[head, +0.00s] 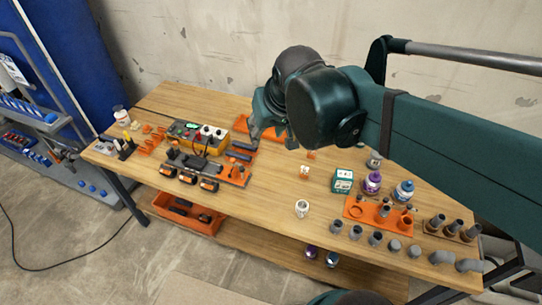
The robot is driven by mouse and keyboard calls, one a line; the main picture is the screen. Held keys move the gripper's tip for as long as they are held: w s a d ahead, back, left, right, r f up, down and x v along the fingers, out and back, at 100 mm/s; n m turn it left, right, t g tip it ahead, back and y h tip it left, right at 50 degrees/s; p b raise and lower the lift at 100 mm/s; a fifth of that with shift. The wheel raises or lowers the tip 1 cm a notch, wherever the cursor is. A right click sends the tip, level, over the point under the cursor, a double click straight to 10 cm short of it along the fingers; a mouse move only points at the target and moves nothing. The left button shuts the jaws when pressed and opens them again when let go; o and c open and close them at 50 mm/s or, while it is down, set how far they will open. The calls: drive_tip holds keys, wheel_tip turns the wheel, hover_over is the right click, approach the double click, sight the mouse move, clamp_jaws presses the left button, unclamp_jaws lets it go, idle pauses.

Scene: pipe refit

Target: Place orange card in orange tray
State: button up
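A flat orange tray (240,123) lies at the back of the wooden table, partly hidden behind my gripper. My gripper (270,134) hangs over or just in front of this tray, pointing down. Its fingertips are small and partly covered by my arm, so I cannot tell whether they are open or hold anything. A small orange piece (311,155) lies on the table to the right of my gripper. It may be the orange card, but it is too small to be sure.
An orange pipe holder (365,211) and several grey fittings stand at the right, near purple and blue-labelled containers. A green-white box (343,181) and white cup (301,208) stand mid-table. Bare wood lies mid-table.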

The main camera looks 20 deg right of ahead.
drive_tip(key=s+a+f+n+t, duration=0.1)
drive_tip(key=s+f, duration=0.2)
drive_tip(key=s, duration=0.4)
drive_tip(key=shift+s+a+f, duration=0.25)
drive_tip(key=shift+s, duration=0.1)
drive_tip(key=shift+o, duration=0.7)
